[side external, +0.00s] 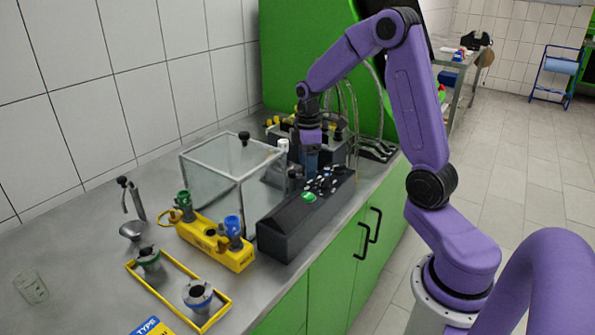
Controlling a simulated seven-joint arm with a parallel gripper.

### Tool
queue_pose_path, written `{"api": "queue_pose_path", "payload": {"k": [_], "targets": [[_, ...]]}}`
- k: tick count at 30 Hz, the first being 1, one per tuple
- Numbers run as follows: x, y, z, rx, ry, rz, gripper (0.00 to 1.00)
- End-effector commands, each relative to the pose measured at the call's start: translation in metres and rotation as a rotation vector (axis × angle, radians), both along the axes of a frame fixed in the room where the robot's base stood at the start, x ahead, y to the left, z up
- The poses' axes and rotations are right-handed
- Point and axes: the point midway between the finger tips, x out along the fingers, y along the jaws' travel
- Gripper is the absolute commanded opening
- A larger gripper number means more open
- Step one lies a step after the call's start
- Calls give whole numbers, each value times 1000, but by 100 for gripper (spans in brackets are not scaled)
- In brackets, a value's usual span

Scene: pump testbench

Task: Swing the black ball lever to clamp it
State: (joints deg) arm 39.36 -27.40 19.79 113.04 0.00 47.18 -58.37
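My gripper (311,172) points down over the dark sloped control box (290,228), at its back end. Its fingers are small and dark, so I cannot tell whether they are open or shut. A small black ball-like knob (293,172) shows just left of the fingers; I cannot tell whether they touch. Another black knob (244,138) stands at the top of the clear box (225,170). A metal lever with a black end (122,181) stands at the far left, well away from my gripper. I cannot tell which of these is the task's lever.
A yellow block with green and blue fittings (215,240) stands left of the control box. A yellow frame (178,290) with two metal fittings lies in front. Dark equipment with hoses (340,145) stands behind my gripper. The grey counter (75,265) is mostly bare at left.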

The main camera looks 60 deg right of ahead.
Motion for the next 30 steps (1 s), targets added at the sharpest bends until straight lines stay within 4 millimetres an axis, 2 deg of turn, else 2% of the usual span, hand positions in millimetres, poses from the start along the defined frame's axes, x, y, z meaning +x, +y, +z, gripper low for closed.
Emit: {"api": "queue_pose_path", "payload": {"k": [1, 5, 6, 17, 30], "targets": [[0, 0, 0, 0, 0, 0, 57], [0, 0, 0, 0, 0, 0, 15], [0, 0, 0, 0, 0, 0, 12], [0, -1, 0, 0, 0, 0, 12], [3, -16, 1, -1, -4, -2, 12]]}}
